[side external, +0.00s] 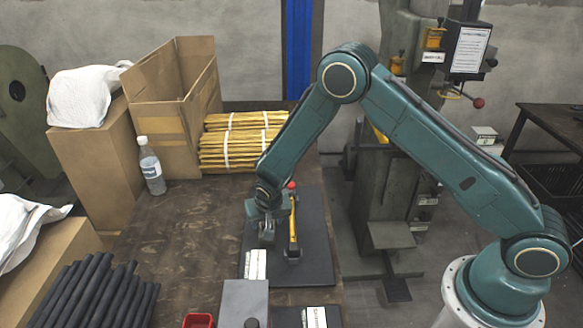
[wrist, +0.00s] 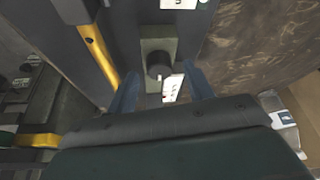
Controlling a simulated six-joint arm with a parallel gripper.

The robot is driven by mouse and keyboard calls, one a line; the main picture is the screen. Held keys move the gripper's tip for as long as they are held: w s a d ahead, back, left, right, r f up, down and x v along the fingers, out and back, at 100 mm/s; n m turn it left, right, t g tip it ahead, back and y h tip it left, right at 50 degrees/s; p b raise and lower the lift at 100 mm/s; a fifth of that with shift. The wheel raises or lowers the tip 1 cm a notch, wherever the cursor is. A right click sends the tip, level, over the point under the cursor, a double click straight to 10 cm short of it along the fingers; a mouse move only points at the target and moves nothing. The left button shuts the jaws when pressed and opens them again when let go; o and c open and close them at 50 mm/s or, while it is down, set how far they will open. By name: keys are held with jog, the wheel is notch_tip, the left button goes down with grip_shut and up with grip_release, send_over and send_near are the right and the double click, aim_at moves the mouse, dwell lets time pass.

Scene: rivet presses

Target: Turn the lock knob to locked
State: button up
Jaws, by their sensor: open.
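The lock knob (wrist: 158,66) is a dark round knob on a small grey-green plate (wrist: 152,46) in the wrist view. A small pale mark shows at its lower edge; its setting is too small to tell. My gripper (wrist: 161,72) is open, with one blue-grey finger on the left of the knob and one on the right. Gaps show between fingers and knob, and whether the tips are level with it is unclear. In the side view my gripper (side external: 268,232) is low over the dark base plate (side external: 314,262), and the knob cannot be made out behind it.
A yellow lever (side external: 293,228) with a red ball top stands close right of my gripper; it also shows in the wrist view (wrist: 98,52). White labels (side external: 256,264) and a grey box (side external: 244,298) lie nearer. A bottle (side external: 151,168) and yellow bundles (side external: 237,142) stand farther left and back.

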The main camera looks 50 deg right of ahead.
jog(key=v, duration=1.2)
jog(key=shift+r, duration=0.2)
jog(key=s+d+r+n+y, duration=0.1)
jog(key=s+d+r, duration=0.2)
jog(key=s+r, duration=0.45)
jog(key=s+d+r+n+y, duration=0.1)
jog(key=s+d+r+n, duration=0.3)
jog(key=r, duration=0.7)
jog(key=s+d+r, duration=0.1)
jog(key=s+r, duration=0.1)
jog(key=s, duration=0.7)
jog(key=s+r+n+t, duration=0.1)
jog(key=s+r, duration=0.2)
jog(key=s, duration=0.7)
jog(key=shift+d+r+t, duration=0.2)
jog(key=shift+d+t, duration=0.1)
jog(key=shift+d, duration=0.05)
